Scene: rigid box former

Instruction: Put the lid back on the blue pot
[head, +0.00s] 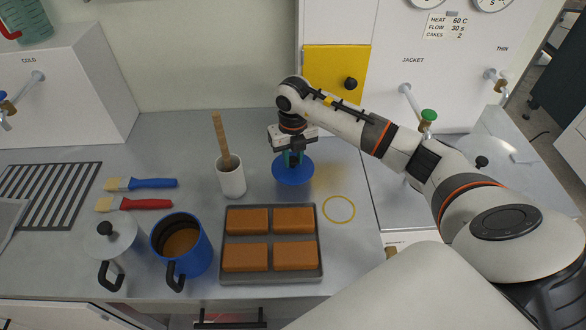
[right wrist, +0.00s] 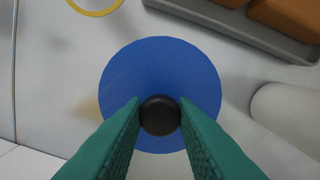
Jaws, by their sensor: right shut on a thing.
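The blue lid (head: 293,172) is in my right gripper (head: 292,158), toward the back of the counter. In the right wrist view the green fingers are shut on the lid's black knob (right wrist: 160,115), with the blue disc (right wrist: 160,65) below them. Whether the lid touches the counter or hangs just above it, I cannot tell. The blue pot (head: 182,246) stands open at the front left, with brown contents showing inside and a black handle toward the front edge. My left gripper is not in view.
A white cup (head: 231,178) with a wooden stick stands left of the lid. A grey lidded pot (head: 112,243) stands left of the blue pot, with blue (head: 153,183) and red (head: 146,204) brushes behind. A yellow ring (head: 339,209) marks the counter.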

